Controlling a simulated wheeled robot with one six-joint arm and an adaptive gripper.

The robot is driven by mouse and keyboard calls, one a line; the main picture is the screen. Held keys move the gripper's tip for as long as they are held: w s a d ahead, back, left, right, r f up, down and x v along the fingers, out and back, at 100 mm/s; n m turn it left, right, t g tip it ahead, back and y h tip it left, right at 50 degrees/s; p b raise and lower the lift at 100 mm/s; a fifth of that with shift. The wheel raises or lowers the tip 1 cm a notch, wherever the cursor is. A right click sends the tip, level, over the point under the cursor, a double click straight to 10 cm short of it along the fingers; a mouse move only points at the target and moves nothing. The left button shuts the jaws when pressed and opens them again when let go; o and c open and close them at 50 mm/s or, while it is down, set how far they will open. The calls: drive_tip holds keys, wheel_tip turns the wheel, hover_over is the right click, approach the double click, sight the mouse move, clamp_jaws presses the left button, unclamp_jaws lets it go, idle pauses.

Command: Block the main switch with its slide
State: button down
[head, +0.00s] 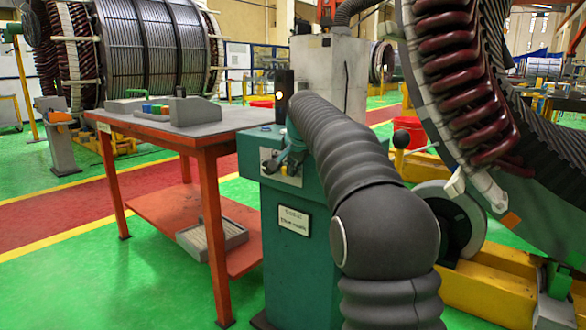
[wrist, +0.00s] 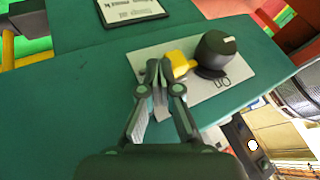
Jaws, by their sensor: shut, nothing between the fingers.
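The main switch is a black round knob (wrist: 213,52) on a light grey plate (wrist: 205,88) fixed to a teal cabinet. The yellow slide (wrist: 179,64) is beside the knob, on the side toward my fingers, and its end reaches close to the knob. My gripper (wrist: 160,72) is shut and empty. Its fingertips are right beside the slide's near end; I cannot tell whether they touch it. In the head view the plate (head: 287,180) shows on the cabinet (head: 305,255), with my gripper (head: 270,164) in front of it and the knob hidden.
A label (head: 294,220) is on the cabinet below the switch plate. A black post with a lit lamp (head: 279,95) stands above. An orange bench (head: 165,128) is to the left, and a large stator with red coils (head: 460,80) to the right. Green floor lies in front.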

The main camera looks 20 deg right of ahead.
drive_tip(key=s+d, duration=0.2)
drive_tip(key=shift+s+b, duration=0.35)
drive_tip(key=shift+b, duration=0.05)
drive_tip(key=p+v, duration=0.1)
drive_tip(key=v, duration=0.9)
drive_tip(key=shift+s+p, duration=0.25)
drive_tip(key=shift+p, duration=0.05)
drive_tip(key=shift+d, duration=0.15)
